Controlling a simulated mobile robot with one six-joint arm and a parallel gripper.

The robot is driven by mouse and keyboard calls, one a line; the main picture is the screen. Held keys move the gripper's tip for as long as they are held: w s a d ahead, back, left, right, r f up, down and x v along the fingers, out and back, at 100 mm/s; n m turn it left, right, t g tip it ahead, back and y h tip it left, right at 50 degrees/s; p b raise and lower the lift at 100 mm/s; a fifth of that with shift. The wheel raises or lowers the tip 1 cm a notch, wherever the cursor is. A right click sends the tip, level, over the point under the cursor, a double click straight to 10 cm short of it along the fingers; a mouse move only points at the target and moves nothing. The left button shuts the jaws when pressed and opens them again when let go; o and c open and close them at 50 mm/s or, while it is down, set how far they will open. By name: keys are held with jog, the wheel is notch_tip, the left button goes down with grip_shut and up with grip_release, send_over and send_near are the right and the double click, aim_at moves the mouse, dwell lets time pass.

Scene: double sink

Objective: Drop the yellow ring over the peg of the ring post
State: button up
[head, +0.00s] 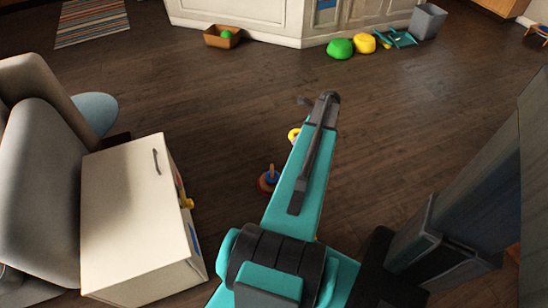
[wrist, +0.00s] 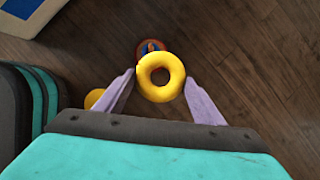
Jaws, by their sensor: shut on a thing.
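The yellow ring (wrist: 160,94) sits between the two pale purple fingertips of my gripper (wrist: 160,78), which is shut on it. In the head view the ring (head: 293,135) shows only in part at the left edge of my arm, which hides the gripper. The ring post (head: 267,182) stands on the floor below and left of the ring in that view, with a reddish base, a blue part and an orange peg. In the wrist view the post (wrist: 149,45) lies just beyond the ring, apart from it, its near side covered by the ring.
A yellow object (wrist: 93,98) shows behind the left finger. Balls (head: 340,48) and a brown box (head: 222,38) lie far off.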

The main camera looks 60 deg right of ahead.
jog(key=w+a+f+n+b, duration=0.1)
jog(key=w+a+f+b, duration=0.1)
jog(key=w+f+b, duration=0.3)
jog(key=w+a+f+n+b, duration=0.1)
jog(key=w+f+b, duration=0.5)
jog(key=f+b, duration=0.6)
jog(key=shift+w+a+y+b, duration=0.15)
jog(key=shift+a+y+b, duration=0.25)
jog(key=shift+b, duration=0.4)
jog(key=shift+r+p, duration=0.1)
jog(key=shift+p, duration=0.6)
notch_tip(320, 180, down, 9)
dwell(0.8)
dwell(0.6)
jog(key=o, duration=1.1)
